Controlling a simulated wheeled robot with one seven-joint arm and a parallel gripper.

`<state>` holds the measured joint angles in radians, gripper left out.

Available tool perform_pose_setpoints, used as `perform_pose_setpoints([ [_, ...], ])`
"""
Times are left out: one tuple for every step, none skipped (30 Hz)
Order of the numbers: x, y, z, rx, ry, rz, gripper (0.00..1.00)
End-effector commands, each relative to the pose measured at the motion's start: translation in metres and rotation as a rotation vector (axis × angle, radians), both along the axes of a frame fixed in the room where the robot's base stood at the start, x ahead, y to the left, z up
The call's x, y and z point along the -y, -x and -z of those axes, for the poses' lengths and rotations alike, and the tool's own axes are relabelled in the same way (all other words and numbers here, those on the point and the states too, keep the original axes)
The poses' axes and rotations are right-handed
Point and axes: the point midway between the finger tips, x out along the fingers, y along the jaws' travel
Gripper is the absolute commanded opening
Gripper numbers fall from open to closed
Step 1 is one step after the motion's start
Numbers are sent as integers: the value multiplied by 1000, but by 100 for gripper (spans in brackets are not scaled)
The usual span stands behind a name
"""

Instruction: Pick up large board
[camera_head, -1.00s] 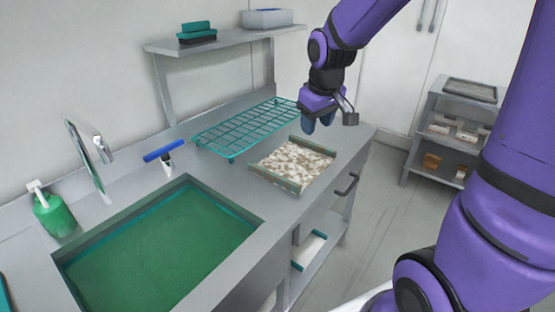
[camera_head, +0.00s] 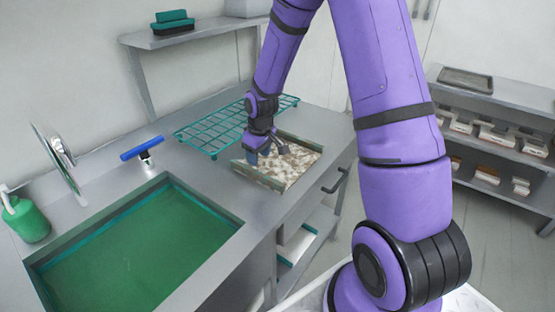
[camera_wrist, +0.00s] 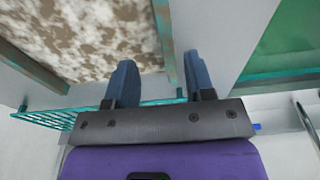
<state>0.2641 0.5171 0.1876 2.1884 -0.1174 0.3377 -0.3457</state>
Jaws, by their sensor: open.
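The large board (camera_head: 292,168) lies on the grey counter, a flat panel with a blotchy white and brown face and raised greenish edge strips. It fills the upper left of the wrist view (camera_wrist: 85,38). My gripper (camera_head: 258,155) is over the board's left side, by the edge strip nearest the sink. In the wrist view my gripper's two blue fingers (camera_wrist: 158,80) are apart, one on each side of that edge strip (camera_wrist: 165,40). Nothing is held. I cannot tell whether a finger touches the strip.
A teal wire rack (camera_head: 225,128) stands behind the board. A sink with green water (camera_head: 135,250) lies to the left, with a blue-headed squeegee (camera_head: 142,149) behind it. A drawer handle (camera_head: 335,181) sticks out in front. A shelf unit (camera_head: 500,95) stands at right.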

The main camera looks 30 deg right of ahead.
Motion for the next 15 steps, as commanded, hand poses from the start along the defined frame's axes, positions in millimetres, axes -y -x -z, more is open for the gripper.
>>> perform_pose_setpoints([
  [-1,-1,7,-2,0,0,49],
  [-1,-1,10,-2,0,0,49],
  [-1,-1,14,-1,0,0,49],
  [-1,-2,16,0,0,0,49],
  [-1,-2,17,0,1,0,49],
  [-1,-2,19,0,1,0,49],
  [-1,-2,20,-1,1,0,49],
  [-1,-2,22,-1,0,0,49],
  [-2,-2,25,-2,1,-1,49],
  [-3,-2,28,-2,1,-1,49],
  [-5,-2,32,-2,1,-1,49],
  [-6,-1,37,-3,0,-2,49],
  [-7,-1,42,-3,0,-2,49],
  [-9,-2,46,-3,0,-2,49],
  [-10,-1,52,-3,0,-2,49],
])
